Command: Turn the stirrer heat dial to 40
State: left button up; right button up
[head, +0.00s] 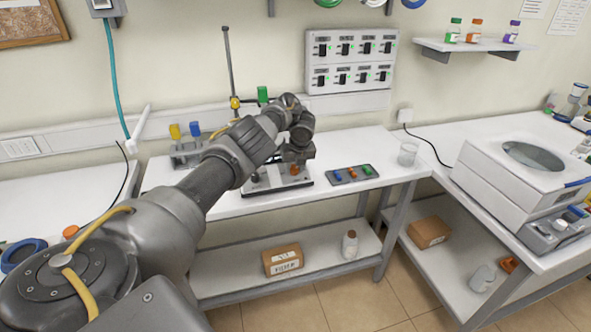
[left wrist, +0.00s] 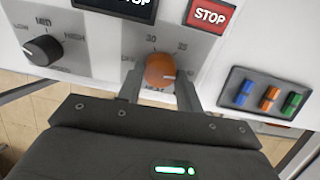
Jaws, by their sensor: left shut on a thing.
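The stirrer (head: 274,181) stands on the white bench in the head view, partly hidden behind my left arm. The dial also shows in the head view (head: 294,169). My left gripper (left wrist: 160,80) has one finger on each side of the dial and is shut on it. A white pointer mark is low on the dial's face. My right gripper is not in view.
A black knob (left wrist: 42,50) and a red STOP button (left wrist: 211,14) flank the dial. A stand rod (head: 230,62) rises behind.

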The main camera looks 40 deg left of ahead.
pick_arm(q)
jog(key=shift+m, duration=0.6)
jog(key=o, duration=1)
jog(key=shift+r, duration=0.15)
